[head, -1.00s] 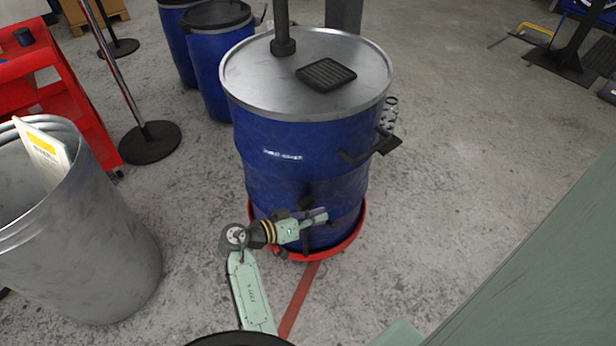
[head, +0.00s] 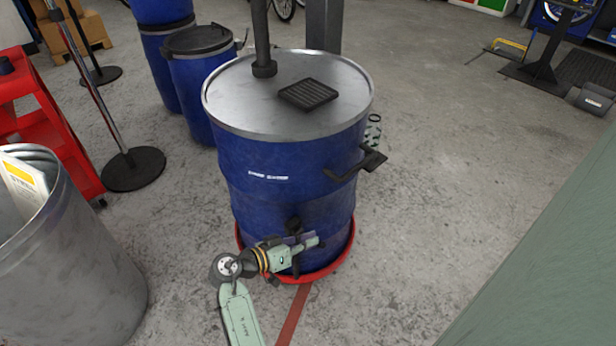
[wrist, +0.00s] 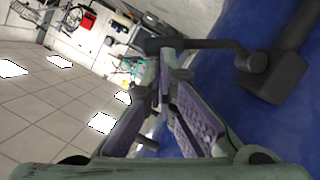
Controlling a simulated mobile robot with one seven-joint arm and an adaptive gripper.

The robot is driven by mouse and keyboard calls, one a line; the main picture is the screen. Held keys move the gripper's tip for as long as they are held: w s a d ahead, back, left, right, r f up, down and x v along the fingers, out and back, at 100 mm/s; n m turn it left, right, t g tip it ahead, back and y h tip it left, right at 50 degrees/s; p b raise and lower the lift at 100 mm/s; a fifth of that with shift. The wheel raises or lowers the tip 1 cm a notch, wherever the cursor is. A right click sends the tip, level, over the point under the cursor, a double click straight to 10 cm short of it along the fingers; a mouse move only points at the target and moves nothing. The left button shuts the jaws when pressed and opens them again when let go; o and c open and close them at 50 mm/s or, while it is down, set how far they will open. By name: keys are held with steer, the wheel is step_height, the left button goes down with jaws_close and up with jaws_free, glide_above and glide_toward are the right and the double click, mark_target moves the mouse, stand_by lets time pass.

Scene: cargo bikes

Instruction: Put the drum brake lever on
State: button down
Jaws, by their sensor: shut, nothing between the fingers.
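The blue drum (head: 270,215) stands upright with a grey metal lid and a red base ring (head: 325,272). In the wrist view the lever (wrist: 205,43) runs leftward across the top from a knob beside the block (wrist: 280,75). My gripper (head: 310,240) is low in front of the drum, below and left of the lever. In the wrist view my gripper (wrist: 163,75) is shut and empty, its tips near the lever's left end; whether they touch is unclear.
A black ribbed pad (head: 309,93) and a dark post (head: 262,40) are on the lid. Other blue drums (head: 203,95) stand behind. A grey metal bin (head: 65,250) and a red cart (head: 50,130) are at left.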

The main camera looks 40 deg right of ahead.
steer(key=shift+s+f+m+b, duration=0.25)
steer(key=shift+f+m+b, duration=0.15)
steer(key=shift+b, duration=0.4)
steer(key=shift+m+t, duration=0.6)
steer(key=shift+m, duration=0.3)
steer(key=shift+s+d+f+b, duration=0.1)
steer(key=shift+s+f+b, duration=0.2)
steer(key=shift+f+b, duration=0.6)
steer(key=shift+s+a+f+b, duration=0.1)
steer(key=shift+s+f+b, duration=0.25)
steer(key=shift+b, duration=1.1)
steer(key=shift+s+d+f+b, duration=0.1)
steer(key=shift+s+f+b, duration=0.1)
steer(key=shift+f+b, duration=0.75)
steer(key=shift+r, duration=0.15)
